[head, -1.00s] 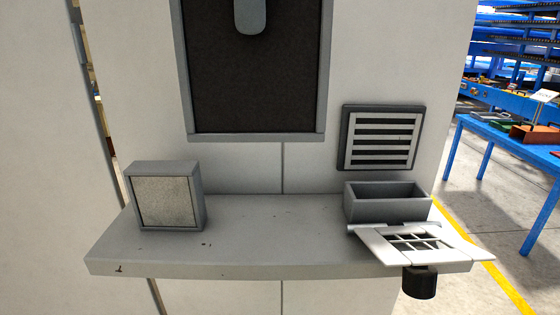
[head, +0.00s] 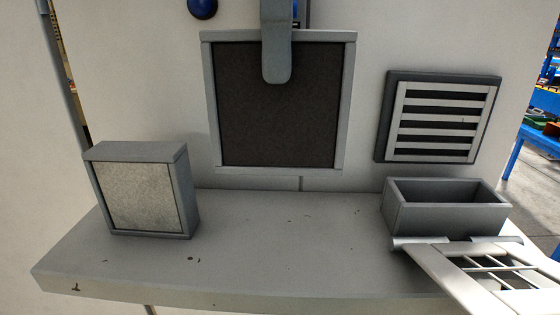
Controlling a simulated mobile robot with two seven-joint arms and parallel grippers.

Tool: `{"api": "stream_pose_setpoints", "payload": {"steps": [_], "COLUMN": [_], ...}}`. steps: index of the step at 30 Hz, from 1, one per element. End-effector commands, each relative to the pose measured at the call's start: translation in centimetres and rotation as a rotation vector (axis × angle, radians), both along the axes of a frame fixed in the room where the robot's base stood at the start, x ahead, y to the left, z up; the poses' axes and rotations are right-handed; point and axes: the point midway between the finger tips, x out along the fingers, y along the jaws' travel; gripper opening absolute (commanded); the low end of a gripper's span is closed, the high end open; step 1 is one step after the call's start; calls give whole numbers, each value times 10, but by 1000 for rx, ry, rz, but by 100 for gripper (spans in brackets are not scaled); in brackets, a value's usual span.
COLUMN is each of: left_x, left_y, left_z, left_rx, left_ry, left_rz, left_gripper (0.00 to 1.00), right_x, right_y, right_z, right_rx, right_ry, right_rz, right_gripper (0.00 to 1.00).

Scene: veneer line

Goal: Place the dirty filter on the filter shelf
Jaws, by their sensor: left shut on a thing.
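The dirty filter (head: 280,105) is a dark brown panel in a light grey frame, upright and facing me. My left gripper (head: 277,55) is shut on its top edge, with one grey finger lying over the front face. The other finger is hidden behind the filter. The filter shelf (head: 285,245) is a grey ledge along the wall. The filter's lower edge shows just above the shelf's back edge in the picture. I cannot tell how far it is from the wall. My right gripper is not in view.
A pale filter in a grey frame (head: 140,195) stands at the shelf's left end. An open grey bin (head: 445,215) sits at the right, with a white barred flap (head: 440,275) before it. A slatted vent (head: 438,120) is above. The shelf's middle is clear.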

Motion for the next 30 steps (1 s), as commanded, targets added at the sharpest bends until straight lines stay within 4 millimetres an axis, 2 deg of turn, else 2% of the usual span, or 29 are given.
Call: {"api": "stream_pose_setpoints", "payload": {"steps": [3,9,16,22,30], "left_x": [-1,0,0,0,0], "left_y": [1,0,1,0,0], "left_z": [-24,-57,-74,-100,-105], "left_rx": [2,0,1,1,-1], "left_ry": [0,-1,0,0,-1], "left_rz": [-1,0,1,0,1], "left_gripper": [0,0,0,0,0], "right_x": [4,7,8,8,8], "right_y": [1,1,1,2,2], "right_z": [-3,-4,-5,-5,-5], "right_rx": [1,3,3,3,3], "right_ry": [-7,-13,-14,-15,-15], "right_rz": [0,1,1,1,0], "right_gripper": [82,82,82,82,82]}}
